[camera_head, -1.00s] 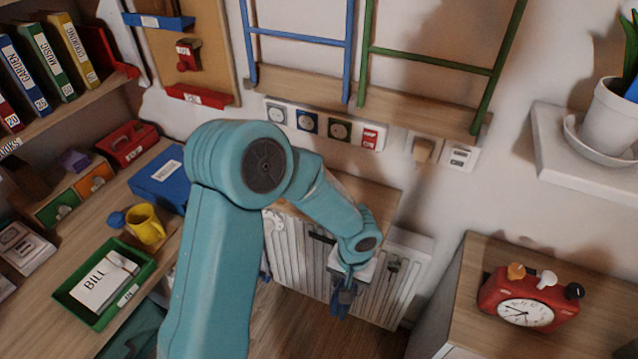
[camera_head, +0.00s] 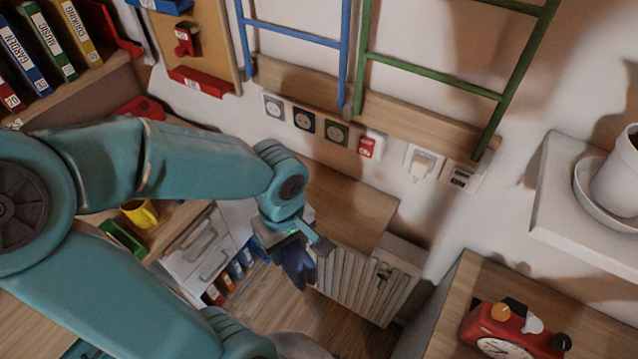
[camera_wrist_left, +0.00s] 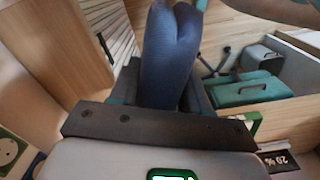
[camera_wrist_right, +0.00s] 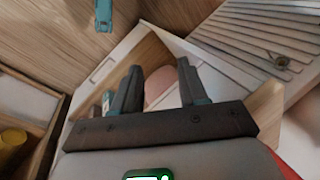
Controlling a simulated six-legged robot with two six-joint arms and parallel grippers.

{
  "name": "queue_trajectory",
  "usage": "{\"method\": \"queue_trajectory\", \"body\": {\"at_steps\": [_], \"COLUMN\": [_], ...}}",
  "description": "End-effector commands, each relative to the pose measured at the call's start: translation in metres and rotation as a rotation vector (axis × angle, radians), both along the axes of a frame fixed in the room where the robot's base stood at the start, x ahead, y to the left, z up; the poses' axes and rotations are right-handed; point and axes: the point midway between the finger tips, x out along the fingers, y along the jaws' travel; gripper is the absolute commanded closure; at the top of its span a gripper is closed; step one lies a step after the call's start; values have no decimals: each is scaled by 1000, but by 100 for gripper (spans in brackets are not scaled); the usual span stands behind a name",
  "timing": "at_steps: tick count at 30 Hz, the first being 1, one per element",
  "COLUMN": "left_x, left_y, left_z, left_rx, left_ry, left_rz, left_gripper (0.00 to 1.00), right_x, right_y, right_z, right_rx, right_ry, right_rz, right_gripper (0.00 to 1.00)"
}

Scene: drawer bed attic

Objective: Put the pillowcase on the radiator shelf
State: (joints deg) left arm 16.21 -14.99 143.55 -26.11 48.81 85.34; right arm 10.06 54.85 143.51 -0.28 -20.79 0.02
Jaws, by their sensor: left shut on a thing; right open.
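The pillowcase is a dark blue cloth (camera_head: 297,264) hanging from my left gripper (camera_head: 292,246) in the head view. That gripper is shut on it, and the cloth also shows between the fingers in the left wrist view (camera_wrist_left: 168,60). The radiator shelf is a wooden board (camera_head: 350,198) above the ribbed radiator (camera_head: 350,285). The gripper and cloth are at the shelf's near left side in the picture; I cannot tell whether they touch it. A wooden board, probably the shelf, shows at left in the left wrist view (camera_wrist_left: 55,50). My right gripper (camera_wrist_right: 160,78) is open.
A wooden cabinet (camera_head: 480,275) with a red clock (camera_head: 505,335) stands at the right. A white wall shelf (camera_head: 575,215) holds a pot. Sockets and blue and green ladder-like frames are above the radiator shelf, whose visible top looks clear.

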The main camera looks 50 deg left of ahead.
Motion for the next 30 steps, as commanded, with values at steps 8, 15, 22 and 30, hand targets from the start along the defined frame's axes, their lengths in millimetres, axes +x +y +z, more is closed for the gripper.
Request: {"method": "queue_trajectory", "body": {"at_steps": [8, 15, 22, 30], "left_x": [51, 118, 171, 182], "left_y": [18, 39, 54, 57], "left_z": [4, 5, 4, -26], "left_rx": [-2, -1, -1, -1], "left_ry": [3, 2, 1, 2], "left_rz": [10, 10, 10, 9], "left_gripper": [87, 87, 87, 87], "right_x": [0, 0, 0, 0], "right_y": [0, 0, 0, 0], "right_z": [15, 35, 52, 58], "right_rx": [0, 0, 0, 0], "right_ry": [0, 0, 0, 0], "right_rz": [-1, 0, 0, 0], "right_gripper": [57, 57, 57, 57]}}
